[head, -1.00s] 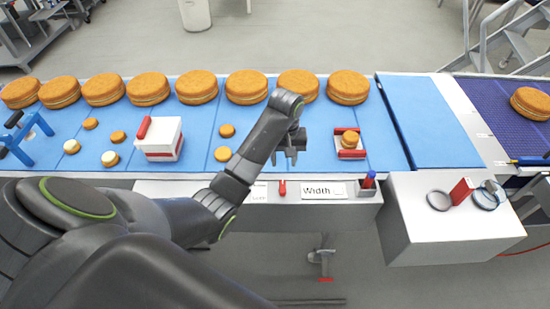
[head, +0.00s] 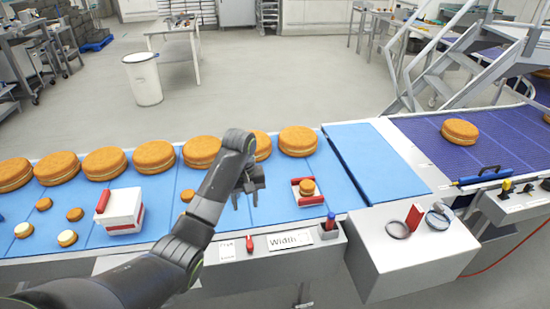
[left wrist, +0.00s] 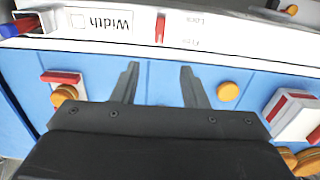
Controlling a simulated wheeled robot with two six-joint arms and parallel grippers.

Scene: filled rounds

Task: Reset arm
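My left arm reaches in from the lower left in the head view. My left gripper (head: 247,190) hangs above the blue conveyor (head: 262,207). In the left wrist view its two fingers (left wrist: 156,82) are apart with only bare blue belt between them. The gripper is open and empty. My right gripper is in neither view.
Several filled rounds (head: 153,155) line the belt's back edge. A small round sits in a red-and-white fixture (head: 308,199) right of the gripper. A white-and-red box (head: 122,211) stands left. A grey side table (head: 418,262) holds rings and a red block.

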